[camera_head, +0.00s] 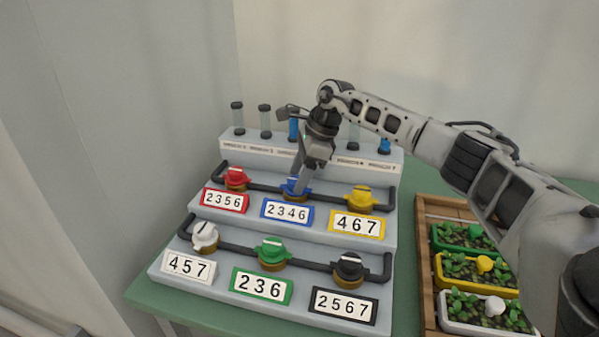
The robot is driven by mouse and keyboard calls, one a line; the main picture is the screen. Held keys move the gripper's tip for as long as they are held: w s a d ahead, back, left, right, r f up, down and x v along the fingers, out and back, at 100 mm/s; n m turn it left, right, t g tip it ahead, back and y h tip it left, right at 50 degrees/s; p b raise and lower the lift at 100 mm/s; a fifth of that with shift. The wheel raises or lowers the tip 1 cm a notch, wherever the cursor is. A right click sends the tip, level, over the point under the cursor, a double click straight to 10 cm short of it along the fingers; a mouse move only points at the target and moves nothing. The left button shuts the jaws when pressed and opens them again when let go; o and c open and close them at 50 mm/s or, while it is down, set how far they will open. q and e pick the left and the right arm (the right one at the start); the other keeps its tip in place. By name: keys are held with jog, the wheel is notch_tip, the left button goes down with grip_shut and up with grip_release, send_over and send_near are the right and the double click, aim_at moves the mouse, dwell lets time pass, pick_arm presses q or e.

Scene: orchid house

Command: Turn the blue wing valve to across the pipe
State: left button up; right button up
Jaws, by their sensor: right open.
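The blue wing valve (292,188) sits in the middle of the upper dark pipe (328,193), above the card reading 2346 (287,212). It is partly hidden by my right gripper, so how its wing lies to the pipe cannot be told. My right gripper (301,184) comes down from above with its fingers at the blue valve. It is open, and I cannot tell whether the fingers touch the wing. My left gripper is not in view.
A red valve (235,179) and a yellow valve (361,198) flank the blue one. White (205,236), green (272,252) and black (350,268) valves stand on the lower step. Tubes stand behind. A wooden crate (428,290) with planted troughs is at right.

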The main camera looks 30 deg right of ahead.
jog(key=shift+c, duration=0.4)
jog(key=c, duration=0.9)
